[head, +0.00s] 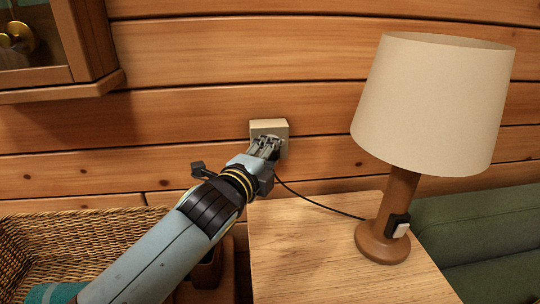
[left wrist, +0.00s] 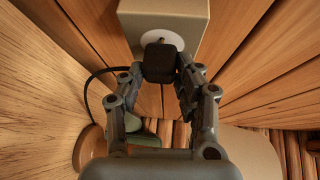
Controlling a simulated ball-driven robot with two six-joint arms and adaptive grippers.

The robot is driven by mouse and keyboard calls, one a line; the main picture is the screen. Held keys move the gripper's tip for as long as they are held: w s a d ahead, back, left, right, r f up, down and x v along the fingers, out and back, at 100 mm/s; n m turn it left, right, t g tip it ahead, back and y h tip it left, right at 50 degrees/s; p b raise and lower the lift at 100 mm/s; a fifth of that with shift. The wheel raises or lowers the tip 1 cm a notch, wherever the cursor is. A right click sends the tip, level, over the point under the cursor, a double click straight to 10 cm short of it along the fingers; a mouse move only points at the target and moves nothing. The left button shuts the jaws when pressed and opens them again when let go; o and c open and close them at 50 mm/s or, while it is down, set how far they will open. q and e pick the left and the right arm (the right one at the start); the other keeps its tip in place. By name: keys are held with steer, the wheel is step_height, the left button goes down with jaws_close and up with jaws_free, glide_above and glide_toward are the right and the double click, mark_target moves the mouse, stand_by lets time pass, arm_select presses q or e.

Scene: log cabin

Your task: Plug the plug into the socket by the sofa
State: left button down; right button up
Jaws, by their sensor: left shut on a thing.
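The socket (head: 268,126) is a cream box on the log wall above the side table. My left gripper (head: 265,148) is right in front of it and hides most of its lower face. In the left wrist view the gripper (left wrist: 161,72) is shut on the dark plug (left wrist: 160,62). The plug is in front of the round pale face of the socket (left wrist: 190,14), lined up with its lower part. I cannot tell whether its pins are in. A black cord (head: 310,201) runs from the plug to the lamp base. My right gripper is not in view.
A lamp (head: 432,105) with a cream shade stands on the wooden side table (head: 300,260), right of my arm. A green sofa (head: 480,225) is at the right. A wicker basket (head: 75,240) is at the left, below a wall cabinet (head: 60,50).

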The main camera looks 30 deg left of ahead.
arm_select(q)
steer(key=shift+w+a, duration=0.25)
steer(key=shift+w, duration=0.05)
steer(key=c, duration=0.8)
jaws_free()
steer(key=shift+c, duration=0.2)
steer(key=s+d+r, duration=0.1)
steer(key=s, duration=1.1)
steer(key=shift+d+r, duration=0.15)
